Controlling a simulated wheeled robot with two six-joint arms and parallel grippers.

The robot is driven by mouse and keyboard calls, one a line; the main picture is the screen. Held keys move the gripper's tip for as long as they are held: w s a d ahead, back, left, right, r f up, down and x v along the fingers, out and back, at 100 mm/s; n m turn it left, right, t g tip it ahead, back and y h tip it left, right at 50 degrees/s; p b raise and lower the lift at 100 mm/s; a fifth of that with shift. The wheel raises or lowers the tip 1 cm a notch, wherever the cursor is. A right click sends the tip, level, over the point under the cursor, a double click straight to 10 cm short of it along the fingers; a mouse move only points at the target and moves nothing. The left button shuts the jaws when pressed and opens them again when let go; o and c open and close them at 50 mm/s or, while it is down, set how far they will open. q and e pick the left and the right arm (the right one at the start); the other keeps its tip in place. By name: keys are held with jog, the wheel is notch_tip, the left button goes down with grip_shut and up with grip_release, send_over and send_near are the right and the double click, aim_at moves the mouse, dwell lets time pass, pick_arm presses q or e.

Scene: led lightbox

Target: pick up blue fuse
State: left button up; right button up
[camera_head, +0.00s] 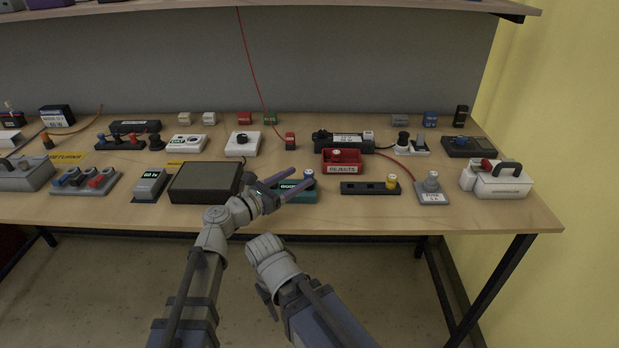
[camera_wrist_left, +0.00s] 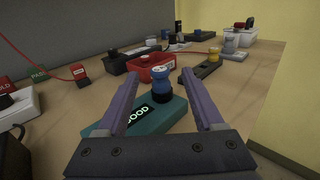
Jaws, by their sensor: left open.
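The blue fuse (camera_wrist_left: 160,85) stands upright on a teal box (camera_wrist_left: 175,110) with a lit GOOD display. In the head view the blue fuse (camera_head: 309,174) shows at the right end of the teal box (camera_head: 308,195), partly behind my left fingers. My left gripper (camera_head: 301,178) is open and empty, low over the box. In the left wrist view the fuse appears between the two purple fingers of my left gripper (camera_wrist_left: 160,78), with a gap on each side. Whether the fingertips reach around it, I cannot tell.
A red REJECTS bin (camera_head: 342,168) stands just behind the teal box. A black strip (camera_head: 362,188) with a yellow fuse (camera_head: 391,182) lies to its right, and a dark screen box (camera_head: 205,182) to its left. The table's front edge (camera_head: 330,224) is clear.

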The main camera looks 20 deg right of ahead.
aim_at(305, 176)
pick_arm(q)
jog(key=shift+w+d+f, duration=0.2)
jog(key=shift+d, duration=0.2)
jog(key=x, duration=0.2)
jog(key=b+x, duration=0.1)
jog(key=x, duration=0.1)
jog(key=shift+w+d+f, duration=0.1)
jog(key=shift+f, duration=0.15)
jog(key=shift+c, duration=0.4)
grip_shut()
